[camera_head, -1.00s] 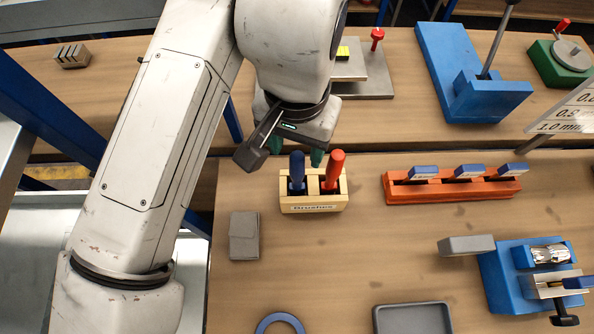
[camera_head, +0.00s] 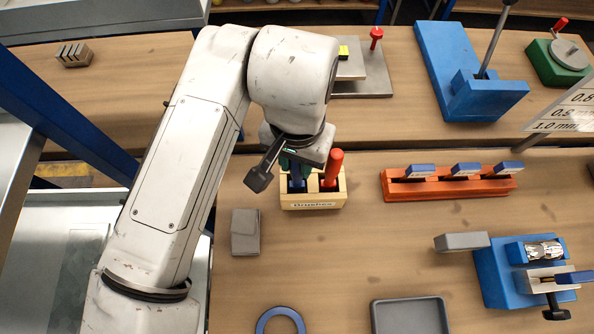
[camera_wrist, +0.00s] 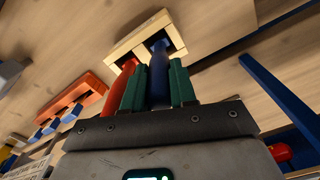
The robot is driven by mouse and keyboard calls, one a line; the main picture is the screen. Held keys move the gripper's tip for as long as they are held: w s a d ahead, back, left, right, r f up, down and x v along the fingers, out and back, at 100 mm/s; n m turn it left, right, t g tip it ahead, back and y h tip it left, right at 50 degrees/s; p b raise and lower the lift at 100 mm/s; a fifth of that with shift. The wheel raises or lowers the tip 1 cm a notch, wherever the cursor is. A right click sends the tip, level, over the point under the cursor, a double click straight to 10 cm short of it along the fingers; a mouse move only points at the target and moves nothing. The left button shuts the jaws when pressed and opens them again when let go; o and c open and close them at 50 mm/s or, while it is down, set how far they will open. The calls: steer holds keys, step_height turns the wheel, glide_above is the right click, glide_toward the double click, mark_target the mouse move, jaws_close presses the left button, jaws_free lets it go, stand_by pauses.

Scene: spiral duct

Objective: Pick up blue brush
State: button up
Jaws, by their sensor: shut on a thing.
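The blue brush (camera_head: 297,182) stands upright in the left slot of the wooden holder labelled "Brushes" (camera_head: 313,205). My gripper (camera_wrist: 160,88) has its green fingers closed around the blue brush's handle, which also shows in the wrist view (camera_wrist: 159,70). In the head view my gripper (camera_head: 289,160) is right above the holder, and its body hides the top of the handle. The brush's lower end is still inside the holder. A red brush (camera_head: 332,168) stands in the right slot, close beside my fingers.
A grey block (camera_head: 245,232) lies left and in front of the holder. An orange rack (camera_head: 445,187) with blue-tipped pieces is to the right. A grey tray (camera_head: 410,316), a blue ring (camera_head: 280,320) and a blue fixture (camera_head: 500,275) are nearer. The table between them is clear.

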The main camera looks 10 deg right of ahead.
jaws_close()
steer(key=shift+r, duration=0.15)
